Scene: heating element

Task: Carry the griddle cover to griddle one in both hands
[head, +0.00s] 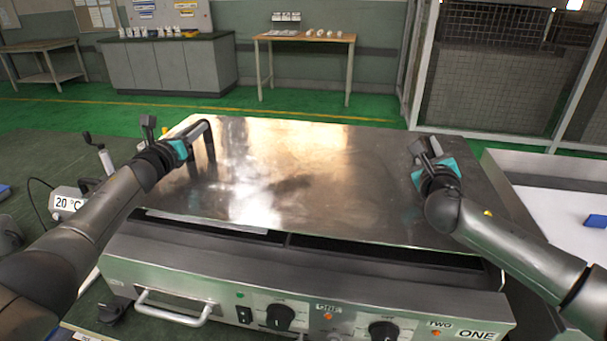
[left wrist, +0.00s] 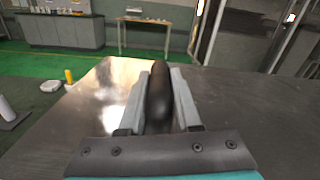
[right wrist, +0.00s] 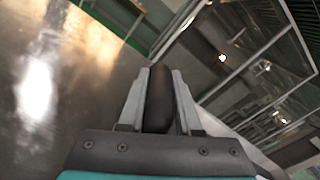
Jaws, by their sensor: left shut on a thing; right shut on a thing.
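The griddle cover (head: 300,170) is a wide, shiny steel plate with a dark handle at each side. It lies roughly level over the griddle unit (head: 300,290), whose front panel carries the word ONE. A dark strip of the unit shows below the cover's front edge; I cannot tell whether the cover touches it. My left gripper (head: 180,146) is shut on the left handle, which sits between the fingers in the left wrist view (left wrist: 160,98). My right gripper (head: 428,155) is shut on the right handle, also seen between the fingers in the right wrist view (right wrist: 157,98).
A device reading 20 °C (head: 70,204) stands left of the unit, close to my left arm. A white-topped surface with a blue object (head: 597,221) is at the right. A metal bar handle (head: 175,310) sticks out at the unit's front. Green floor lies behind.

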